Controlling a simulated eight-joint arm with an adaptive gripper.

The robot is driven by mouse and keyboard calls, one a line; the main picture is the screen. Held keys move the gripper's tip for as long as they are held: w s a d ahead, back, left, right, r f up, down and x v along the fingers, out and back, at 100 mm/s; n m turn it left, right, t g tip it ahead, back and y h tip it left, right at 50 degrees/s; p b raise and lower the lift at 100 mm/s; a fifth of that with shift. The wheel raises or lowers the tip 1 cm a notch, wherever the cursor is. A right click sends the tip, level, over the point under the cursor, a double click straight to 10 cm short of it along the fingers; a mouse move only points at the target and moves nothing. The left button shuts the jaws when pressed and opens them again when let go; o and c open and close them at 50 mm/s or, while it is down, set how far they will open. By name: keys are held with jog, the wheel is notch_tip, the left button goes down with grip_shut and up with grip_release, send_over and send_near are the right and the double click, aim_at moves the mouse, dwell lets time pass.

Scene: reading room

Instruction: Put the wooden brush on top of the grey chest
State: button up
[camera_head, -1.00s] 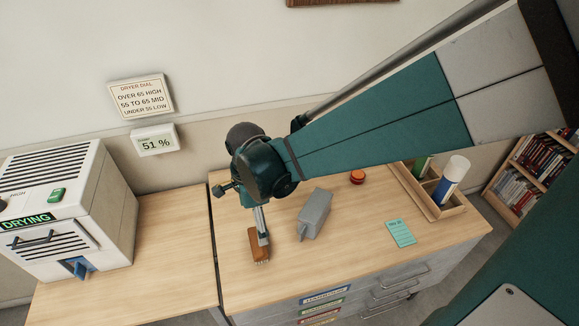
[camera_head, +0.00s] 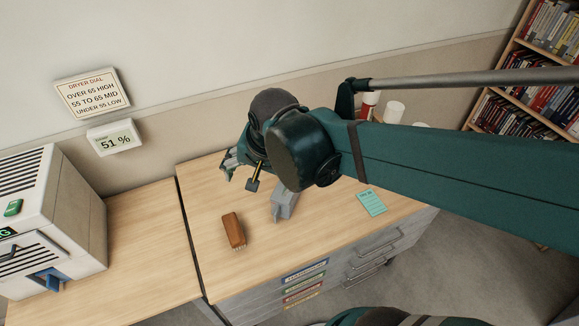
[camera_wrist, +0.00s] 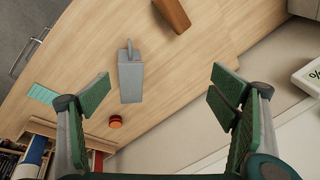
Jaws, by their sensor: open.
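The wooden brush (camera_head: 234,229) lies on the light wood top of the grey chest (camera_head: 345,247), near its left front edge, bristles facing the front. Nothing holds it. In the wrist view the brush (camera_wrist: 172,14) is cut off by the top edge. My gripper (camera_head: 229,163) is open and empty, raised behind the brush and apart from it.
A grey block (camera_head: 284,203) stands right of the brush, partly hidden by my arm. A teal note (camera_head: 371,202) lies farther right. The wrist view shows an orange puck (camera_wrist: 115,121). A drying machine (camera_head: 50,230) stands on the left counter (camera_head: 140,240). A bookshelf (camera_head: 535,85) is at right.

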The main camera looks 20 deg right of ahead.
jog(key=s+d+r+n+t, duration=0.3)
jog(key=s+d+r+n, duration=0.2)
jog(key=d+n, duration=0.2)
jog(key=shift+r+n+h, duration=0.3)
jog(key=shift+r+n, duration=0.05)
jog(key=shift+n, duration=0.25)
dwell(1.0)
